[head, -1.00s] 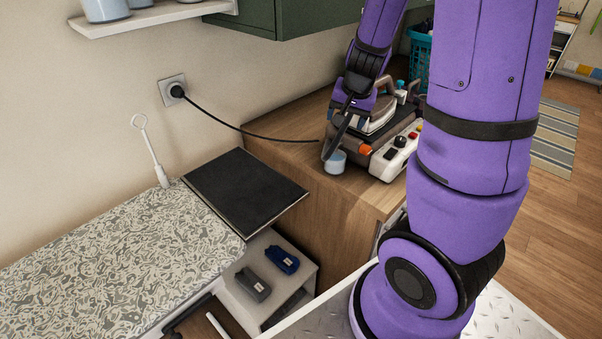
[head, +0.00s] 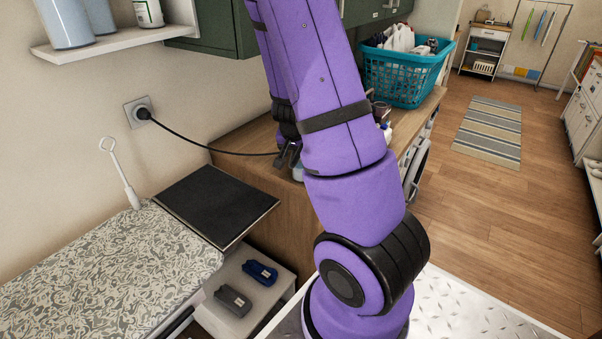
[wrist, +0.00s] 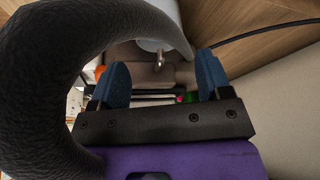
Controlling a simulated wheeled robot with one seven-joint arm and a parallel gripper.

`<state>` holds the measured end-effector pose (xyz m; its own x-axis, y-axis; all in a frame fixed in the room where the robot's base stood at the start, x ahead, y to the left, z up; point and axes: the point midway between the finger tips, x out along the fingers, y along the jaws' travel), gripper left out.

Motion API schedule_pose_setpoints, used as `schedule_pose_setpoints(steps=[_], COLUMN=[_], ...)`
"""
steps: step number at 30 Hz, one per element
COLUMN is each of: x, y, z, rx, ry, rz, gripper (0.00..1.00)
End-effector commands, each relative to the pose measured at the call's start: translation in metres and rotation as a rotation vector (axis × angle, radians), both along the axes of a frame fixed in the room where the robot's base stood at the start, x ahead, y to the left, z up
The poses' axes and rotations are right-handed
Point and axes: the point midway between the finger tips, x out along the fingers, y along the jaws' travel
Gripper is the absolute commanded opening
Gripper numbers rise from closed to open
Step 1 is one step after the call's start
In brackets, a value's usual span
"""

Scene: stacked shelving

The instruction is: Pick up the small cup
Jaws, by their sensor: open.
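The small cup (head: 298,173) is pale blue and stands on the wooden counter. Only a sliver of it shows in the head view, between my dark fingers and my purple arm. My gripper (head: 288,158) is just above and beside it; I cannot tell whether they touch. In the wrist view my gripper (wrist: 162,75) has its two blue fingertips spread wide, with nothing clearly held between them. A pale rounded shape at the top of the wrist view may be the cup, but I cannot tell.
A large dark curved handle (wrist: 45,75) passes close to my fingers in the wrist view. A black cord (head: 215,150) runs from the wall socket (head: 139,111) to the counter. A teal basket (head: 403,75) stands farther back. My arm hides much of the counter.

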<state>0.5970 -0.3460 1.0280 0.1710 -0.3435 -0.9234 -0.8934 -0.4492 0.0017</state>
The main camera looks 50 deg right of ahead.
Motion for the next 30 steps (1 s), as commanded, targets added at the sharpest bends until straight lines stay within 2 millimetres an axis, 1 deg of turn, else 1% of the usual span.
schedule_pose_setpoints(steps=[9, 22, 30], x=[0.003, 0.006, 0.010], y=[-0.008, -0.014, -0.027], z=[-0.021, -0.034, -0.055], rx=[0.001, 0.001, 0.003], ry=[0.002, 0.000, 0.000], rz=[-0.002, -0.001, -0.003], gripper=[0.71, 0.71, 0.71])
